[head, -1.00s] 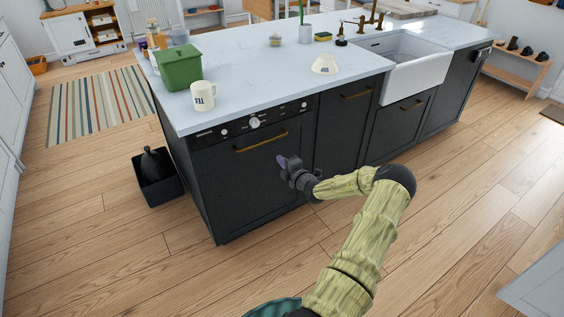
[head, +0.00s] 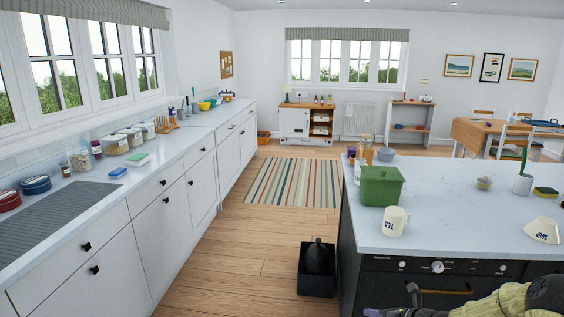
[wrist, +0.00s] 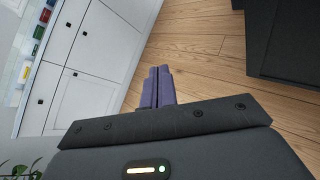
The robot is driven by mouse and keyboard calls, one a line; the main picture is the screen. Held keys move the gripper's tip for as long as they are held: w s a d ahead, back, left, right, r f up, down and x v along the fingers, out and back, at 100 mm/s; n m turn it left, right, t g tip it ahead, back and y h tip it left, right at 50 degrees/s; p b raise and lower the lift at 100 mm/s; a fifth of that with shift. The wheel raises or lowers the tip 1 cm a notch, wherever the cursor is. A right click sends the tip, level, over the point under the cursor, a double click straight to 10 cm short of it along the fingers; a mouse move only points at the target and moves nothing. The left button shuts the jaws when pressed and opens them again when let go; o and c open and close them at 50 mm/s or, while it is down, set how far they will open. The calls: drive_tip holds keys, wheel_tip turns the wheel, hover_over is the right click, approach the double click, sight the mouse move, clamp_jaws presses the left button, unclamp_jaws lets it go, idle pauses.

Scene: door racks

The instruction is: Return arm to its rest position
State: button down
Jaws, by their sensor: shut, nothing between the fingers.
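My gripper (wrist: 159,87) shows in the wrist view with its two purple fingers together and nothing between them. It points out over the wooden floor, clear of any object. In the head view my gripper (head: 374,312) is at the bottom edge, mostly cut off, in front of the island's oven front. Part of my green arm shows at the bottom right, bent and low beside the island.
A black box (head: 317,279) sits on the floor. White cabinets (head: 150,240) line the left.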

drive_tip(key=s+a+r+n+g+h+p, duration=0.25)
drive_tip(key=s+a+r+n+g, duration=0.45)
drive_tip(key=s+a+n, duration=0.6)
drive_tip(key=s+r+n+h+p, duration=0.2)
drive_tip(key=s+r+n, duration=0.3)
drive_tip(key=n, duration=0.5)
drive_tip(key=s+d+r+n+h+p, duration=0.1)
drive_tip(key=s+r+n+h+p, duration=0.2)
drive_tip(key=s+r+n, duration=0.3)
wheel_tip(320, 180, up, 2)
drive_tip(key=n, duration=0.4)
drive_tip(key=shift+r+h, duration=0.15)
drive_tip(key=shift+h, duration=0.2)
